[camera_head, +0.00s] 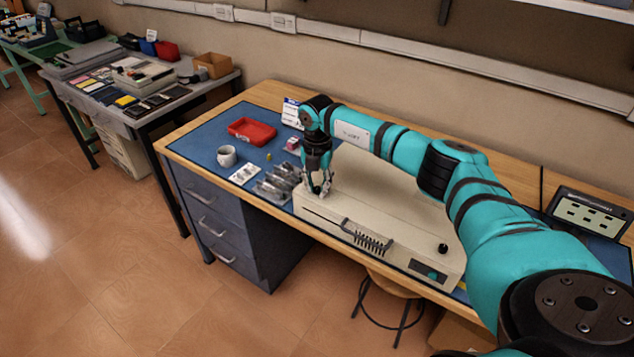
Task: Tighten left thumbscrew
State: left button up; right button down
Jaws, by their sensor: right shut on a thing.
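A beige instrument case (391,247) lies on the blue-matted workbench, with a handle and vent slots on its front and a black knob (443,248) at its right end. My right gripper (320,194) points down at the left end of the case's top, and its fingers are closed there. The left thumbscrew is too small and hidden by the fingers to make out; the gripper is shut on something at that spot. My left gripper is not in view.
Left of the case are metal parts (277,182), a white mug (227,156), and a red tray (251,131). A dark display panel (588,214) stands at the right. A stool (393,287) is under the bench. A second table stands at the far left.

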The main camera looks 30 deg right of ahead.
aim_at(318, 188)
jog(key=shift+w+r+m, duration=0.1)
jog(key=shift+m, duration=0.5)
jog(key=c, duration=1.2)
grip_release()
notch_tip(318, 188, up, 12)
jog(key=shift+f, duration=0.1)
